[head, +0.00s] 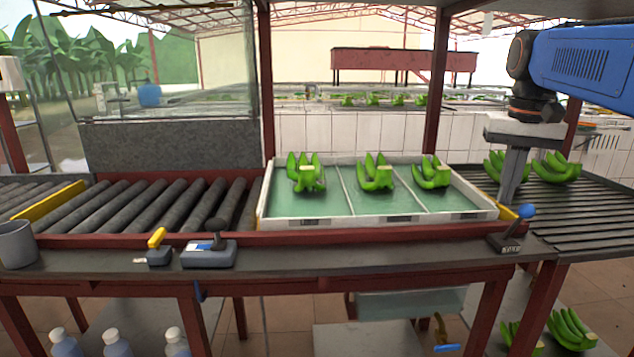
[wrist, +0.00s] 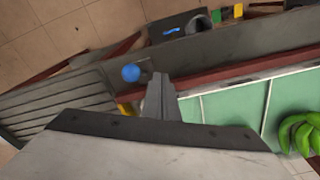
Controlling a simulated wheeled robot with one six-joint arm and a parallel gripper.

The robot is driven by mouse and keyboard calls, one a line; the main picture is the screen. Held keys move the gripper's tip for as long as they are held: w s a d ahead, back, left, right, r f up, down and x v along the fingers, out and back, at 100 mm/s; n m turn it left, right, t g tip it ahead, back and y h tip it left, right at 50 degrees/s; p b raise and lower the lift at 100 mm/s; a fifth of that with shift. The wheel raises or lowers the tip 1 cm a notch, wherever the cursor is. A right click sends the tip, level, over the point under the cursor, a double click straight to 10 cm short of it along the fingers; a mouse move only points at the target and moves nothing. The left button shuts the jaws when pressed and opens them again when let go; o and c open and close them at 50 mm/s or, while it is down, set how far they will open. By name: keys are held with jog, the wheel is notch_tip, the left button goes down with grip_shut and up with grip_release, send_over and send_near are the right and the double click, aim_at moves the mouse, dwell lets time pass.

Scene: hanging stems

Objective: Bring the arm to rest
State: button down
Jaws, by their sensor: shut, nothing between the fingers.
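My gripper (head: 508,200) hangs from my blue arm at the right of the head view, fingers pointing down. Its fingers are together with nothing between them. It is in front of the right end of the white-rimmed tray (head: 378,220), near a lever with a blue knob (head: 526,211). The wrist view shows the closed fingers of my gripper (wrist: 160,78) beside the blue knob (wrist: 131,73), with the green tray floor (wrist: 235,105) to their right. I cannot tell whether the fingers touch anything below.
Green banana clusters sit in the tray's three compartments, one cluster (head: 306,172) at left. More bananas (head: 556,168) lie on the right slatted conveyor (head: 590,205). Rollers (head: 150,205) run left. A grey device (head: 208,253) and a yellow-handled tool (head: 157,248) lie on the front ledge.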

jog(key=s+a+f+n+t, duration=0.2)
jog(key=s+a+f, duration=0.3)
jog(key=s+f, duration=0.4)
jog(key=s+a+f+n+t, duration=0.1)
jog(key=s+a+f, duration=0.5)
jog(key=f, duration=0.9)
jog(key=s+n, duration=0.1)
jog(key=s, duration=0.2)
jog(key=shift+s+a+f+t, duration=0.2)
jog(key=shift+s+f+t, duration=0.1)
jog(key=shift+s+t, duration=0.1)
